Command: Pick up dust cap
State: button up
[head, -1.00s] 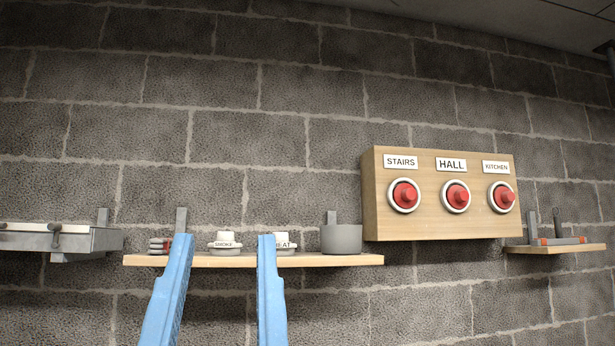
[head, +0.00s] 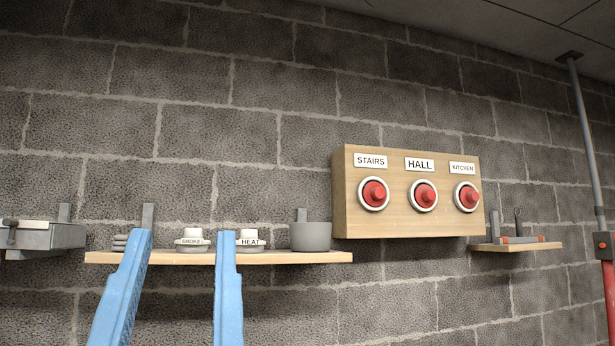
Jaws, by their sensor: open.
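Three red dust caps sit in white round bases on a wooden board (head: 345,222) on the wall: one under the STAIRS label (head: 374,193), one under HALL (head: 424,195), one under KITCHEN (head: 468,197). My gripper (head: 184,238) has two blue fingers, spread apart with nothing held between them. It is at the lower left, well left of the board and lower than the caps. Its fingers overlap the wooden shelf in the picture; I cannot tell how far they are from it.
The wooden shelf (head: 325,257) holds stacked grey rings (head: 119,243), white SMOKE (head: 191,241) and HEAT (head: 250,241) units and a grey cup (head: 310,237). A small shelf (head: 500,247) and red-and-grey pole (head: 606,262) are at right.

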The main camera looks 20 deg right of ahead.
aim_at(424, 195)
jog(key=z, duration=1.15)
jog(key=i, duration=0.1)
